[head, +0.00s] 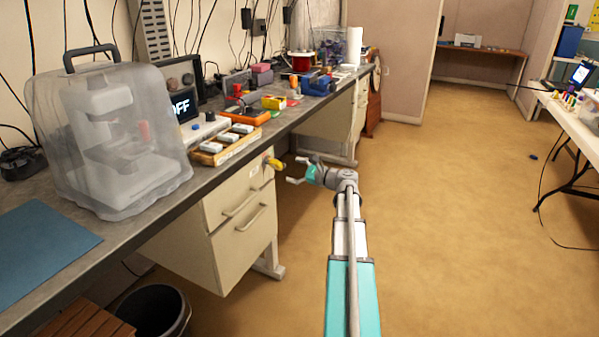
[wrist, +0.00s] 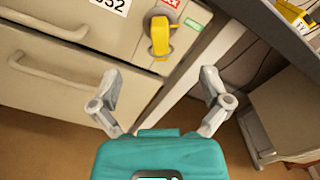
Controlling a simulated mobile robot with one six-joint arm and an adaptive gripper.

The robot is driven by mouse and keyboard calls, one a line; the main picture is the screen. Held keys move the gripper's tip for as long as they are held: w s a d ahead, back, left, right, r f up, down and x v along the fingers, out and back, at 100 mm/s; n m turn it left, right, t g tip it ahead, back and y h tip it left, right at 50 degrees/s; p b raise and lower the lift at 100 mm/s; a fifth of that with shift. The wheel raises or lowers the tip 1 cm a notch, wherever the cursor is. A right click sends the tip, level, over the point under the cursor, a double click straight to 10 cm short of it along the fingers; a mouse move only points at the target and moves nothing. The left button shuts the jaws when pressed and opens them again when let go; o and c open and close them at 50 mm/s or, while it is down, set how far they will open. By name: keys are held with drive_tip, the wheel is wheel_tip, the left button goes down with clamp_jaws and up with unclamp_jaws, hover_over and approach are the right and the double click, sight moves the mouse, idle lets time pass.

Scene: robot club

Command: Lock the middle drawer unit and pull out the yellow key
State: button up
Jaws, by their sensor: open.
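The beige drawer unit (head: 240,225) stands under the workbench, with two handled drawers facing the aisle. Its drawers look closed. The yellow key (head: 273,163) sits in the lock near the unit's top right corner. In the wrist view the yellow key (wrist: 161,36) hangs from the round lock, its grip pointing down. My gripper (head: 296,170) is open and empty, a short way in front of the key. In the wrist view my gripper's fingers (wrist: 160,90) are spread apart below the key, not touching it.
The workbench (head: 305,113) carries a covered microscope (head: 110,140), a wooden tray (head: 226,151) and tools. A black bin (head: 160,310) stands at the lower left. A table leg is right of the unit.

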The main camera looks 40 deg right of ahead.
sight(281, 166)
drive_tip(key=shift+x, duration=3.65)
clamp_jaws()
